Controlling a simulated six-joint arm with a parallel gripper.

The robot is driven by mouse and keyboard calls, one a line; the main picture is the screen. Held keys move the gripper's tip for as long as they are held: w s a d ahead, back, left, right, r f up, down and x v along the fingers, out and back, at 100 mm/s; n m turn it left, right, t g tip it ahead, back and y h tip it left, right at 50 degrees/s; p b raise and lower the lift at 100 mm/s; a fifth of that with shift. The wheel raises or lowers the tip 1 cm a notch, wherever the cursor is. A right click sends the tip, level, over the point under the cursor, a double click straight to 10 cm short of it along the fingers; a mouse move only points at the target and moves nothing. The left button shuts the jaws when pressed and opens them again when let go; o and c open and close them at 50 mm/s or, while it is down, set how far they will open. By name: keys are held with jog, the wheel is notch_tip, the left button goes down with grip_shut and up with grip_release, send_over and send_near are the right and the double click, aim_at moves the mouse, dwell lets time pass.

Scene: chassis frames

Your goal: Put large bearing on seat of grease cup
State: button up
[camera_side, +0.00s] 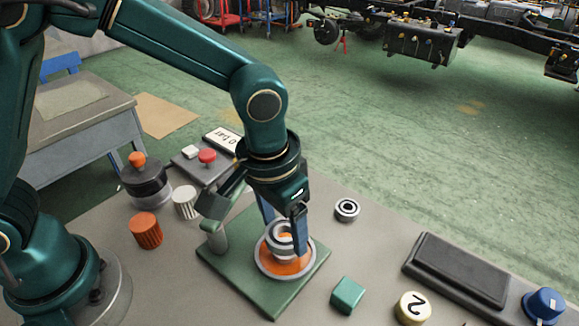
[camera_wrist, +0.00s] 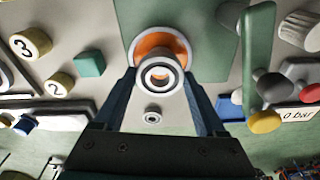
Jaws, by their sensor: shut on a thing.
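In the wrist view the bearing (camera_wrist: 160,91) sits between the fingertips. The grease cup (camera_side: 284,268) has orange grease inside a pale grey rim and stands on a green plate (camera_side: 237,272). The bearing is over the cup's grease. In the wrist view it covers the near part of the cup (camera_wrist: 152,39). I cannot tell whether it touches the seat, which is hidden beneath it.
A smaller bearing (camera_side: 347,209) lies right of the plate. A green block (camera_side: 348,295), a cream number 2 disc (camera_side: 413,308), a dark tray (camera_side: 457,270) and a blue knob (camera_side: 544,305) lie further right. An orange cap (camera_side: 145,230) and white cap (camera_side: 185,203) stand left.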

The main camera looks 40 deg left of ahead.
aim_at(277, 238)
jog(key=shift+f, duration=1)
jog(key=shift+f, duration=0.1)
jog(key=o, duration=1.5)
notch_tip(277, 238, up, 11)
jog(key=s, duration=0.1)
jog(key=s+a+n+t, duration=0.1)
jog(key=s+a+t, duration=0.1)
jog(key=s+a, duration=0.2)
jog(key=s+a+r+t, duration=0.1)
jog(key=s+a, duration=0.4)
jog(key=a, duration=0.5)
jog(key=shift+n+t, duration=0.4)
jog(key=shift+t, duration=0.2)
